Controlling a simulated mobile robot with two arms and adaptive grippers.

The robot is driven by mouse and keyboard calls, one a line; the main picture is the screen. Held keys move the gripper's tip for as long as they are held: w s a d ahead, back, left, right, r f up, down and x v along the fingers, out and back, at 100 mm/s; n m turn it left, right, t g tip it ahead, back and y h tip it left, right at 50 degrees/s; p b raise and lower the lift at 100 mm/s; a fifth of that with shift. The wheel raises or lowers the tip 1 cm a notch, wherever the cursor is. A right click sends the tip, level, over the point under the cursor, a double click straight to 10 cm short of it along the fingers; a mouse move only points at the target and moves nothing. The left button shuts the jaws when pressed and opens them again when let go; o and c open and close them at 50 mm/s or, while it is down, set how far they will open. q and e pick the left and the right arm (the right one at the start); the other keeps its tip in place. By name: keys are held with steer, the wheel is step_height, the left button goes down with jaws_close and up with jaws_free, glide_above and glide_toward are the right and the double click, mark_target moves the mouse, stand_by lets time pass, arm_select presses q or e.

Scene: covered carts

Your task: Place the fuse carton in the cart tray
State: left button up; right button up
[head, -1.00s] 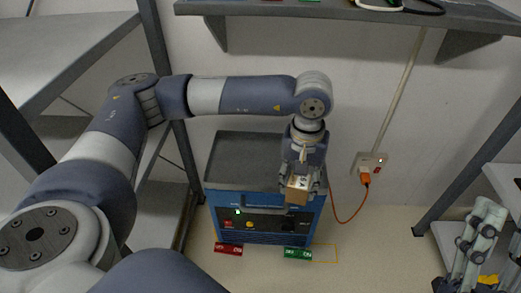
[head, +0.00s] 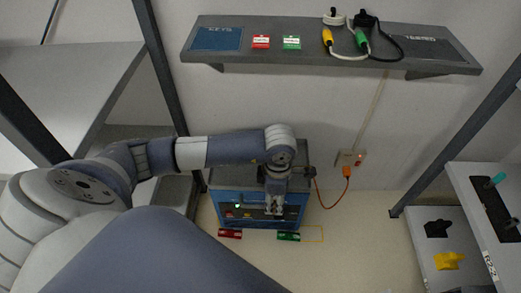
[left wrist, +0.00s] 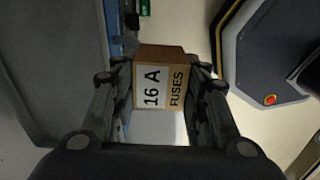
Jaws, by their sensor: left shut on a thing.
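The fuse carton (left wrist: 160,85) is a small brown box with a white label reading "16 A FUSES". In the left wrist view it sits between the fingers of my left gripper (left wrist: 160,92), which is shut on it. In the head view my left gripper (head: 274,207) hangs at the front edge of the blue cart (head: 230,200), and the carton is hard to make out there. The cart's dark grey top (head: 232,178) is partly hidden by my arm. Whether the carton touches the cart cannot be told. My right gripper is not in view.
A wall shelf (head: 330,65) with tags and cables runs above. An orange cable (head: 325,205) joins the cart to a wall socket (head: 350,158). Red (head: 230,234) and green (head: 289,236) blocks lie at the cart's foot. Racks stand on both sides.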

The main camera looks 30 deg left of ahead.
arm_select(q)
steer(key=shift+s+a, duration=0.1)
steer(key=shift+w+a+n, duration=0.2)
steer(key=shift+n, duration=0.2)
steer(key=w+a, duration=0.3)
steer(key=w, duration=0.1)
steer(key=w+a+f+b, duration=0.1)
steer(key=w+a, duration=0.2)
steer(key=w, duration=0.1)
steer(key=w+a, duration=0.3)
steer(key=w, duration=0.1)
steer(key=shift+f, duration=0.25)
step_height(320, 180, down, 3)
steer(key=shift+w+f+b, duration=0.15)
steer(key=shift+b, duration=0.35)
steer(key=shift+a+f, duration=0.1)
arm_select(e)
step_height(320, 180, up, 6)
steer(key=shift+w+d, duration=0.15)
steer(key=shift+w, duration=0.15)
arm_select(q)
steer(key=shift+f, duration=0.1)
steer(key=o, duration=1.1)
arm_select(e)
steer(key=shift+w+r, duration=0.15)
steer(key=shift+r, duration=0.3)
